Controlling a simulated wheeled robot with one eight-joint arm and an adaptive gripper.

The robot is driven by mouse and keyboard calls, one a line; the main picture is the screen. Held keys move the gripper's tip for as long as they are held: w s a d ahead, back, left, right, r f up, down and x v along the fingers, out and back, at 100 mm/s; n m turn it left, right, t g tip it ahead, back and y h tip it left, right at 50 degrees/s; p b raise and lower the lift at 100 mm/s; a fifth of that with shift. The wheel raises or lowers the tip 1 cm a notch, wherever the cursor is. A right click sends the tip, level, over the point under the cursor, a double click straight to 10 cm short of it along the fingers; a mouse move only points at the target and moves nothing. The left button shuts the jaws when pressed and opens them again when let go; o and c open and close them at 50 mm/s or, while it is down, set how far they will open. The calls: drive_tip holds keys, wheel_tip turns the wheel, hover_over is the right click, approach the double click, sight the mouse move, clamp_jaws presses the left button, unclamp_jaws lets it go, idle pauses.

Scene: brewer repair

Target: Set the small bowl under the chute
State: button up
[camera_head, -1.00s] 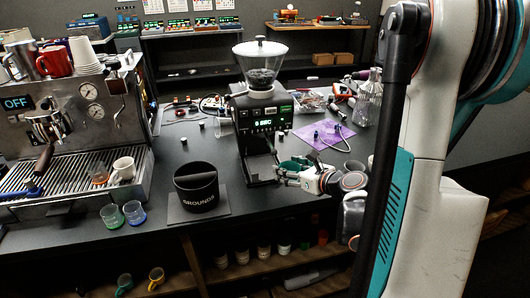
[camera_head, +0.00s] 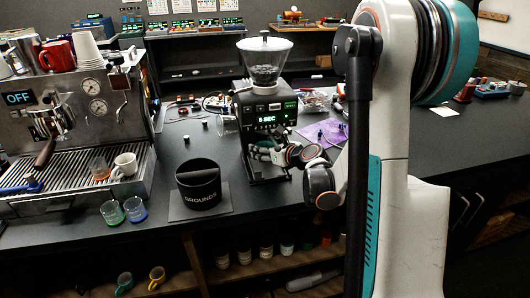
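The grinder (camera_head: 262,110) stands mid-counter with a clear bean hopper (camera_head: 264,65) on top and a lit display reading 5 SEC. Its chute is hidden behind my arm's end. My gripper (camera_head: 259,152) is at the front of the grinder, below the display and above its base (camera_head: 268,178). The fingers are small and partly hidden by the wrist, so I cannot tell whether they are open or shut. I cannot make out the small bowl; anything between the fingers is hidden or too small to see.
A black GROUNDS bin (camera_head: 198,182) stands just left of the grinder. The espresso machine (camera_head: 85,110) fills the left, with a white cup (camera_head: 124,164) on its tray. Glasses (camera_head: 112,212) stand in front.

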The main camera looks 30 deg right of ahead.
drive_tip(key=shift+f, duration=0.3)
drive_tip(key=shift+s+f+b, duration=0.1)
drive_tip(key=shift+f+b, duration=0.35)
drive_tip(key=shift+b, duration=0.05)
drive_tip(key=shift+d+f, duration=0.1)
drive_tip(key=shift+f, duration=0.05)
drive_tip(key=o, duration=0.8)
drive_tip(key=shift+r+p, duration=0.6)
drive_tip(key=shift+r, duration=0.1)
drive_tip(key=p+v, duration=0.2)
drive_tip(key=v, duration=1)
drive_tip(key=shift+f+p, duration=0.1)
drive_tip(key=shift+p, duration=0.3)
